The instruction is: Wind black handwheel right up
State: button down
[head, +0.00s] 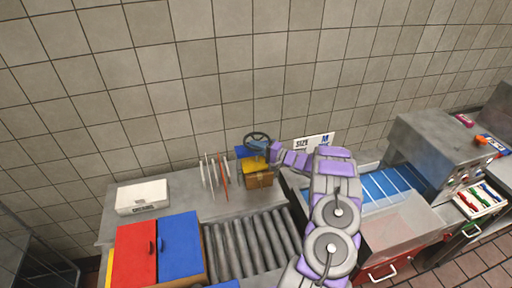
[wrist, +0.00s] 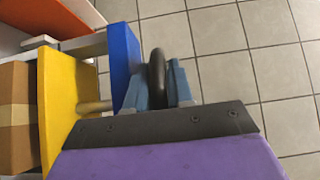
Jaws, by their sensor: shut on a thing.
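The black handwheel (head: 257,138) stands at the back of the metal counter, on a device with blue and yellow plates. It also shows in the wrist view (wrist: 157,75), as a dark rim seen nearly edge-on. My gripper (head: 262,147) reaches it from the right. In the wrist view my gripper (wrist: 160,88) has its two blue-grey fingers on either side of the rim and is shut on it. The blue plate (wrist: 124,60) is just left of the fingers, and the yellow plate (wrist: 68,100) is farther left. Part of the rim is hidden between the fingers.
A cardboard box (head: 260,180) sits against the device's front. Thin upright plates (head: 213,172) stand to its left, and a white box (head: 142,196) lies farther left. Rollers (head: 250,248) and red and blue doors (head: 180,245) are in front. A grey machine (head: 435,140) stands right.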

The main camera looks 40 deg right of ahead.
jog(key=shift+s+a+f, duration=0.1)
jog(key=shift+f, duration=0.3)
jog(key=c, duration=1.4)
grip_release()
jog(key=shift+o, duration=0.2)
jog(key=shift+s+d, duration=0.3)
jog(key=shift+s, duration=0.15)
jog(key=v, duration=1.6)
jog(key=shift+r+b, duration=0.2)
jog(key=shift+b, duration=0.2)
jog(key=shift+s+d, duration=0.1)
